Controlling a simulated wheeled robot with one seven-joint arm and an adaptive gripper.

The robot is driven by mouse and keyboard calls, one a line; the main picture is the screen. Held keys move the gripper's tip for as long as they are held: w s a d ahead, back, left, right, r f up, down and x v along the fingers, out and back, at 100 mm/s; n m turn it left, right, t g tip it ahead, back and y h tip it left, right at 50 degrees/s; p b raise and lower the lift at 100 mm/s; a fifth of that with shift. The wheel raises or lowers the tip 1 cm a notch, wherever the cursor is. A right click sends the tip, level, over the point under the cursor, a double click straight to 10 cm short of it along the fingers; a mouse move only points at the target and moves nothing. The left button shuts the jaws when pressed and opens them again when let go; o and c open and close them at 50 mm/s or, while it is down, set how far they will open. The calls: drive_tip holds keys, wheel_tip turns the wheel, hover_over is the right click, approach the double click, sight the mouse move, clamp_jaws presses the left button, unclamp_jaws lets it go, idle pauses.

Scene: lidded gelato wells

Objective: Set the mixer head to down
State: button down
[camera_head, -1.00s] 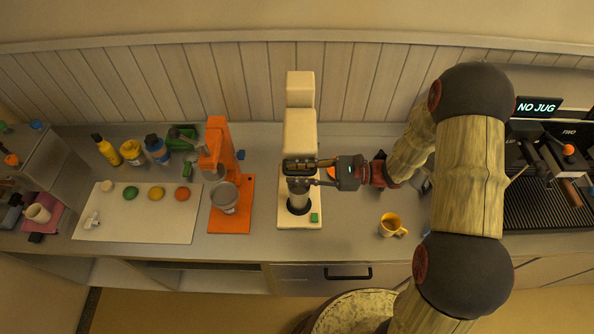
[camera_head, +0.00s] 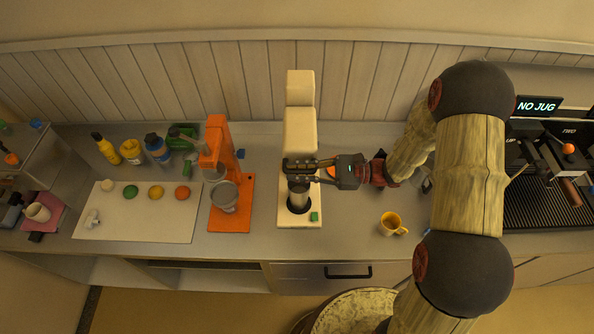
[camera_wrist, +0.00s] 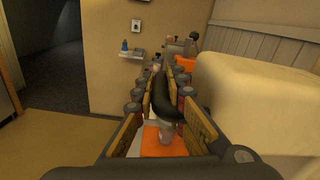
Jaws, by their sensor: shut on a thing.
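My gripper (camera_head: 300,168) reaches in from the right, at the front of the mixer and above the vessel. In the wrist view my gripper (camera_wrist: 165,125) has its two padded fingers on either side of a dark curved handle (camera_wrist: 165,95), shut on it. The mixer's cream body (camera_wrist: 255,100) fills the right of that view.
An orange machine (camera_head: 217,140) stands left of the mixer, beside a white board (camera_head: 145,225) with several round items. A yellow mug (camera_head: 391,225) stands to the right on the counter. A dark coffee machine (camera_head: 545,205) is at the far right.

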wheel_tip(320, 180, down, 14)
drive_tip(key=b, duration=0.8)
drive_tip(key=shift+r, duration=0.25)
drive_tip(key=shift+f, duration=0.1)
drive_tip(key=c, duration=2.1)
unclamp_jaws()
drive_tip(key=shift+s, duration=0.1)
drive_tip(key=shift+d, duration=0.1)
drive_tip(key=d, duration=1.2)
drive_tip(key=shift+s+r, duration=0.2)
